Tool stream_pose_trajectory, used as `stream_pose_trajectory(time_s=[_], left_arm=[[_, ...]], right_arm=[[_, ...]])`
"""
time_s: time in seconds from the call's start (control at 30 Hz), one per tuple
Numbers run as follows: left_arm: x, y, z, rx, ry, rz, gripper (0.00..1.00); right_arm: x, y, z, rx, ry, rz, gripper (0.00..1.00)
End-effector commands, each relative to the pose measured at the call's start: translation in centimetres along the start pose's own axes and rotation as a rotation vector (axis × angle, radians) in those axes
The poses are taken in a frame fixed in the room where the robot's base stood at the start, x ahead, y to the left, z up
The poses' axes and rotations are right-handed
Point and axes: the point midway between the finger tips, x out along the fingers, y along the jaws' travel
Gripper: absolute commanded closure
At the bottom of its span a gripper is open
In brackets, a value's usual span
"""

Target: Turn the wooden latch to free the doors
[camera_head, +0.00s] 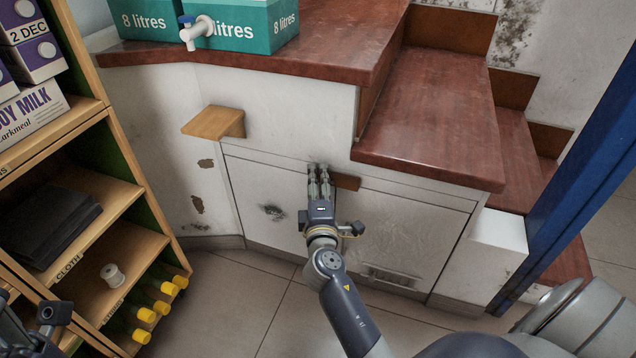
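The wooden latch (346,181) is a small brown bar across the top of the seam between two white cupboard doors, the left door (256,196) and the right door (415,238). Both doors look shut. My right gripper (319,172) is at the latch, its fingers close together and overlapping it in the picture. The latch's right end sticks out beside the fingers, roughly level; its left part is hidden behind them. I cannot tell whether the fingers grip it or only touch it. At the bottom left, dark parts of my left arm (50,314) show, with its fingertips out of clear sight.
A small wooden ledge (214,122) juts out at the upper left of the doors. Red-brown steps (430,120) rise on the right, next to a blue post (575,170). A wooden shelf unit (111,193) stands on the left. The tiled floor (240,300) before the doors is clear.

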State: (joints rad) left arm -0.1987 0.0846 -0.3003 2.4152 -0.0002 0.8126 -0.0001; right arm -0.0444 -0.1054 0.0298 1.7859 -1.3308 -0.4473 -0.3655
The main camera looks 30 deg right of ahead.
Motion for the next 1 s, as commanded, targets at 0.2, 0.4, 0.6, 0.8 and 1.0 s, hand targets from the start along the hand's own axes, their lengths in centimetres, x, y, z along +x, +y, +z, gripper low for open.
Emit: stream_pose_trajectory(time_s=[0.2,0.4,0.6,0.8,1.0], left_arm=[[-0.1,0.0,0.0,0.0,-0.001,0.001,0.6],[-0.1,0.0,0.0,0.0,-0.001,0.001,0.6],[-0.1,0.0,0.0,0.0,-0.001,0.001,0.6],[0.0,0.0,0.0,0.0,-0.001,0.001,0.6],[0.0,0.0,0.0,0.0,-0.001,0.001,0.6]], right_arm=[[-0.6,-0.1,0.0,-0.001,0.0,-0.001,0.57],[-3.8,-0.2,0.0,-0.001,0.001,-0.003,0.57],[-6.6,-0.1,0.0,-0.001,0.001,-0.002,0.57],[-7.5,0.0,0.0,0.001,0.0,-0.001,0.57],[-7.5,0.0,0.0,0.0,0.0,0.0,0.57]])
